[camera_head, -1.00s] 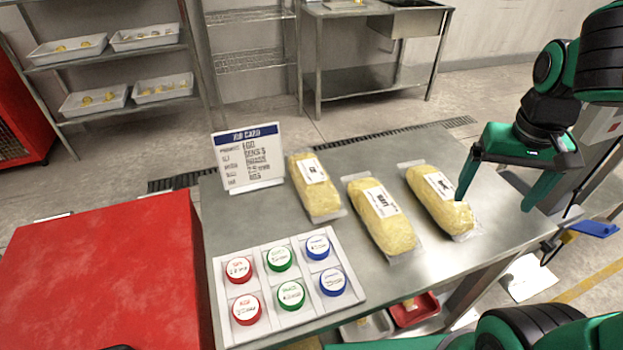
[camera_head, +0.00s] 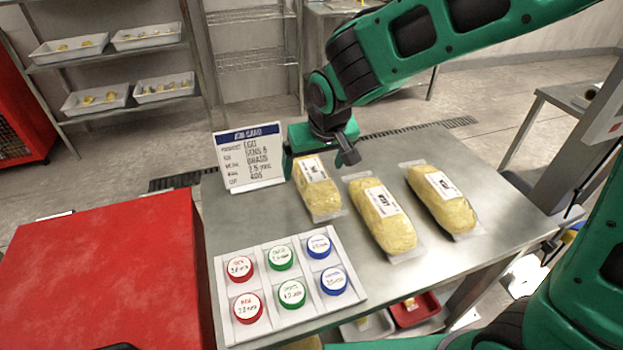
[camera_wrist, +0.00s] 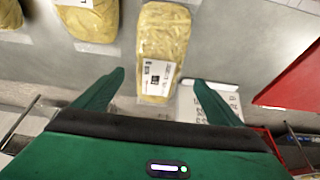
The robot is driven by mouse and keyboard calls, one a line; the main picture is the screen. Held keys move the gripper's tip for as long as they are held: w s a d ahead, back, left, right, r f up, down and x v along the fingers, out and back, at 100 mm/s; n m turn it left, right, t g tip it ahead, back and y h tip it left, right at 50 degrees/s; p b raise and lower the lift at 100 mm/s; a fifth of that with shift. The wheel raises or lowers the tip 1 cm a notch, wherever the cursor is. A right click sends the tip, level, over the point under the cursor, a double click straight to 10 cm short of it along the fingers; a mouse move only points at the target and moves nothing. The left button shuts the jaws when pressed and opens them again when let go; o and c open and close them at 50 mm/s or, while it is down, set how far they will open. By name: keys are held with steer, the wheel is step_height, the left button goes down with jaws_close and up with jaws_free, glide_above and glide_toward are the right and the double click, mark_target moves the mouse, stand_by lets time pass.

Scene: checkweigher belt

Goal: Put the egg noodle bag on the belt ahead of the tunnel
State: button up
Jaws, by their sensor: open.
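Three yellow noodle bags with white labels lie in a row on the steel table: the left bag (camera_head: 320,197), the middle bag (camera_head: 383,222) and the right bag (camera_head: 443,200). The label prints are too small to read surely, so I cannot tell for certain which is egg. My gripper (camera_head: 321,162) is open and empty at the far end of the left bag. In the wrist view the left bag (camera_wrist: 163,40) lies ahead, in line with the gap between my fingertips (camera_wrist: 159,80). I cannot make out the belt or tunnel.
A job card (camera_head: 248,160) stands just left of the left bag. A white tray (camera_head: 312,305) of red, green and blue discs sits at the table's front. A red box (camera_head: 105,270) is at left. Grey equipment (camera_head: 590,135) stands at the right edge.

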mark_target(315, 174)
steer(key=shift+s+d+x, duration=0.15)
steer(key=shift+x, duration=1.3)
steer(key=shift+s+d+x, duration=0.15)
steer(key=shift+s+x, duration=0.05)
steer(key=shift+x, duration=1.25)
steer(key=shift+f, duration=0.2)
steer(key=c, duration=1.7)
